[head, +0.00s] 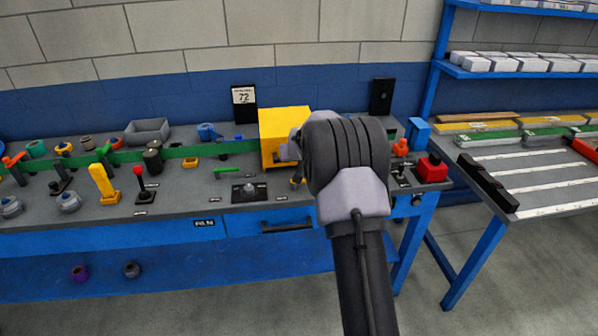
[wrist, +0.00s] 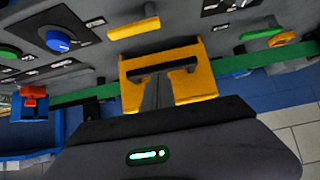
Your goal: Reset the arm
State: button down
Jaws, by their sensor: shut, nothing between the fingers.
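My arm (head: 350,165) reaches up over the workbench in the head view, and its wrist hides most of my gripper there. In the wrist view my gripper (wrist: 157,92) is shut and empty, its dark fingers pointing toward a yellow box-like fixture. This yellow fixture (head: 285,122) stands at the back of the bench in the head view, just left of my wrist. It also shows in the wrist view (wrist: 131,98), with a dark bar across its opening. I cannot tell whether the fingers touch it.
The grey bench top (head: 215,192) carries several knobs and levers, including a red-knobbed lever (head: 138,172) and a yellow lever (head: 103,181). A red button box (head: 432,168) sits at the right end. A second table (head: 540,165) stands right. Floor in front is clear.

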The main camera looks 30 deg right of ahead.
jog(key=s+a+f+b, duration=0.3)
jog(key=s+b, duration=0.3)
jog(key=b, duration=0.1)
jog(key=s+a+r+y, duration=0.2)
jog(key=s+a+r, duration=0.4)
jog(key=s+a, duration=0.15)
jog(key=s+a+r+y, duration=0.1)
jog(key=s+a+r, duration=0.45)
jog(key=a, duration=0.35)
jog(key=s+a+f+g+y, duration=0.1)
jog(key=s+a, duration=0.5)
jog(key=s, duration=0.7)
jog(key=s+a+f+g+y, duration=0.1)
jog(key=s+a+g, duration=0.1)
jog(key=s+a, duration=0.5)
jog(key=s, duration=0.6)
jog(key=shift+y, duration=0.4)
jog(key=shift+f, duration=0.1)
